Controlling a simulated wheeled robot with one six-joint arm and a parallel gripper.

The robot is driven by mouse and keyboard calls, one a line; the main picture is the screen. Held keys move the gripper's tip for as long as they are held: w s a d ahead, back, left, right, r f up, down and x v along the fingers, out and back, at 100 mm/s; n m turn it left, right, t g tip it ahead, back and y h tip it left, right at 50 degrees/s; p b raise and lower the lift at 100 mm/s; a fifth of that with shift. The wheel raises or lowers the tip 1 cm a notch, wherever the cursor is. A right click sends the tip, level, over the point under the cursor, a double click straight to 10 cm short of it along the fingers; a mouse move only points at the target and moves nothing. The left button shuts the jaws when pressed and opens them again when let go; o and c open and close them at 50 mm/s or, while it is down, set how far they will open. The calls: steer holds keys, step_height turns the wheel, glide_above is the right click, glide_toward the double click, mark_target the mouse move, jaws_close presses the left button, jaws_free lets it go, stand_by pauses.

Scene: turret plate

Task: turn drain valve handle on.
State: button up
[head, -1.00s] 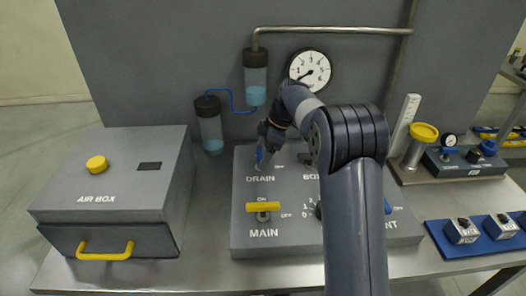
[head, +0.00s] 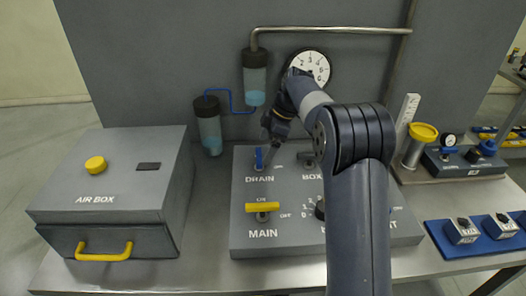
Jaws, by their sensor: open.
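The drain valve handle (head: 259,158) is a small blue lever on the grey valve panel (head: 240,218), just above the DRAIN label in the head view. It stands roughly upright in the picture, in line with the ON direction. My gripper (head: 268,160) is just to the right of the handle, close to it. I cannot tell whether they touch. The gripper is open, and its fingertips are small and partly hidden.
A yellow MAIN handle (head: 262,207) lies crosswise below the drain valve. A BOX valve (head: 307,158) is to the right. A gauge (head: 311,66), two cylinders, and a grey air box (head: 100,180) stand around. My arm hides part of the panel's right side.

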mark_target(260, 156)
steer(key=v, duration=0.7)
steer(key=shift+d+r, duration=0.2)
steer(key=shift+r, duration=0.15)
steer(key=x, duration=1)
steer(key=shift+a+f, duration=0.25)
steer(key=shift+f, duration=0.05)
steer(key=shift+s+m, duration=0.1)
steer(key=shift+m, duration=0.2)
